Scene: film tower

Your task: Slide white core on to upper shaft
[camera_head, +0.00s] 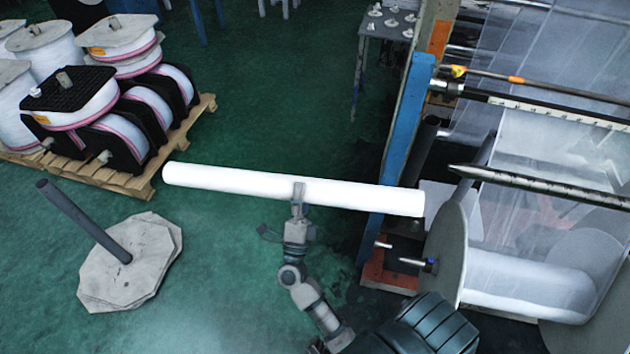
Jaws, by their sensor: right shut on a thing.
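The white core (230,182) is a long white tube, held nearly level across the middle of the view, its right end slightly lower. My right gripper (299,193) is shut on the core near its middle. A metal shaft with a pointed free end (540,187), which looks like the upper shaft, reaches in from the right edge. The core's right end lies to the left of and a little below the shaft's tip, with a gap between them in the picture. I cannot tell their difference in depth. My left gripper is not in view.
A blue post (408,140) of the film tower stands behind the core's right part. Below the shaft are a grey disc (452,255) and a film roll (525,283). A pallet (140,180) with spools stands at left, near a dark pole on a pale base (140,265). Green floor between is clear.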

